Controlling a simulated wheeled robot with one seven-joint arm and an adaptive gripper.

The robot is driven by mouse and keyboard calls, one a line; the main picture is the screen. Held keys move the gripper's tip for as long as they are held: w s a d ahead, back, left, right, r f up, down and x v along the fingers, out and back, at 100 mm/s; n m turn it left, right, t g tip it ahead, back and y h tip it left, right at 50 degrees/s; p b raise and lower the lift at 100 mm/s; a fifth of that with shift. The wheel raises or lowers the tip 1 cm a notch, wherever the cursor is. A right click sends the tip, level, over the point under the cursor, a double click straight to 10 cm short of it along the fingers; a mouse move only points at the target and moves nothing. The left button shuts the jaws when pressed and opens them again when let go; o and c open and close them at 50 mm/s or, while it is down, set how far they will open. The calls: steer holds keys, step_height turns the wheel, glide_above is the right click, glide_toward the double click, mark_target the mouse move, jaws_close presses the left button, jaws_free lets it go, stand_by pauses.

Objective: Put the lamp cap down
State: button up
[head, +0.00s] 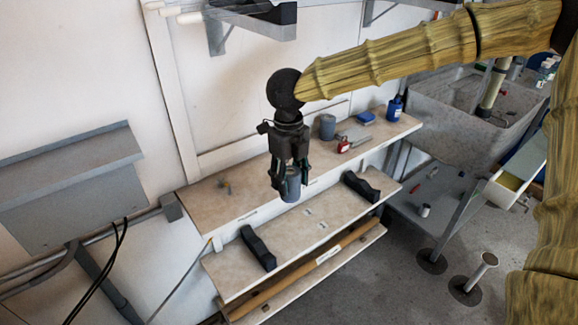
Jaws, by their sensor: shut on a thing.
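My gripper (290,180) points down in the middle of the head view. It is shut on a short grey-blue cylinder, which I take to be the lamp cap (291,188). The cap is upright between the fingers, in front of the wooden shelves. I cannot tell how far it is above the boards. The upper shelf (215,205) runs behind it, and the lower shelf (310,228) shows below and around it.
Two black cradles (257,248) and (361,187) stand on the lower shelf. A similar grey cylinder (327,126), a red padlock (344,146) and a blue bottle (395,108) stand on the upper shelf. Its left part is mostly clear. A grey sink (440,120) is at right.

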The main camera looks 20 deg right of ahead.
steer(key=shift+w+a+r+m, duration=0.15)
steer(key=shift+a+r+m, duration=0.15)
steer(key=shift+a+r, duration=0.3)
steer(key=shift+w, duration=0.35)
steer(key=w+d, duration=0.1)
steer(key=w, duration=0.3)
steer(key=w+d+f, duration=0.1)
steer(key=w, duration=0.4)
steer(key=w+d, duration=0.1)
steer(key=w, duration=0.4)
steer(key=shift+w+d+f, duration=0.2)
steer(key=shift+w+d, duration=0.05)
steer(key=shift+d, duration=0.1)
steer(key=shift+w+f, duration=0.15)
steer(key=shift+f, duration=1.6)
steer(key=o, duration=1.3)
steer(key=shift+f, duration=0.1)
steer(key=shift+o, duration=0.2)
